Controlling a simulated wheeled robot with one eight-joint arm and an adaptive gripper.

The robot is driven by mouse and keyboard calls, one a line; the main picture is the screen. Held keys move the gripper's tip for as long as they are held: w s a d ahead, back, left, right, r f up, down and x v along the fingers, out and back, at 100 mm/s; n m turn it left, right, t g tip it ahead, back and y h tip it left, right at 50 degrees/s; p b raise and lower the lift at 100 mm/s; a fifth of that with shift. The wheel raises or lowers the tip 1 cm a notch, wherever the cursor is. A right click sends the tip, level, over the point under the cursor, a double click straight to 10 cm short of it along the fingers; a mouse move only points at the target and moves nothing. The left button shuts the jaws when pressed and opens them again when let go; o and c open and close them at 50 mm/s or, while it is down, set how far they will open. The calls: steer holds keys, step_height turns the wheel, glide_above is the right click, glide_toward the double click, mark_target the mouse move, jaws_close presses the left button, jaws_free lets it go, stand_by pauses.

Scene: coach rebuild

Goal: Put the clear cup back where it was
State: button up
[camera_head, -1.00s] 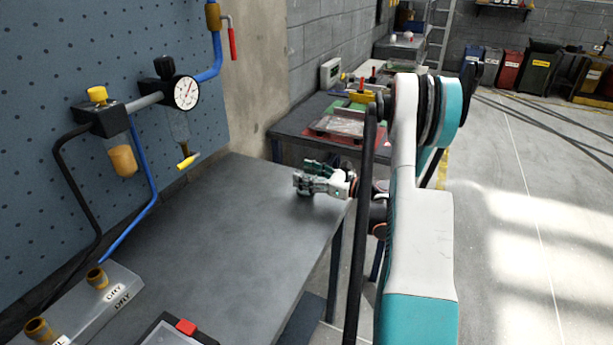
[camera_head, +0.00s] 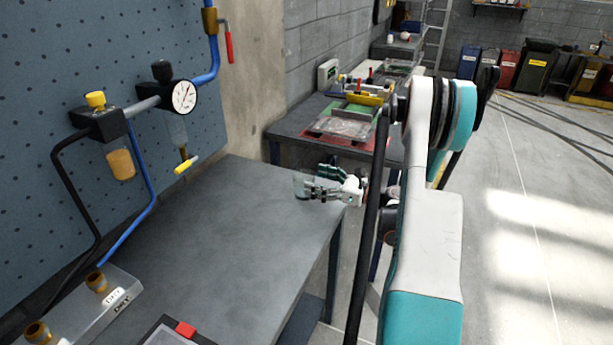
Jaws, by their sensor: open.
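The clear cup (camera_head: 300,186) is a small see-through vessel near the far right corner of the grey bench (camera_head: 225,240). It looks upright on the bench top, though its base is hard to make out. My gripper (camera_head: 317,182) is open, with its fingers pointing left towards the cup. The fingertips overlap the cup's right side in the picture; I cannot tell whether they touch it. Part of the cup is hidden behind the fingers.
A blue pegboard (camera_head: 90,120) carries a gauge (camera_head: 184,96), an amber bowl (camera_head: 121,165) and hoses. A clear labelled rack (camera_head: 75,312) and a dark box (camera_head: 178,332) are at the near edge. A second table (camera_head: 285,125) holds tools. The middle of the bench is clear.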

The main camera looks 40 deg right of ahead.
steer(key=p+v, duration=0.1)
steer(key=v, duration=0.6)
steer(key=shift+s, duration=0.1)
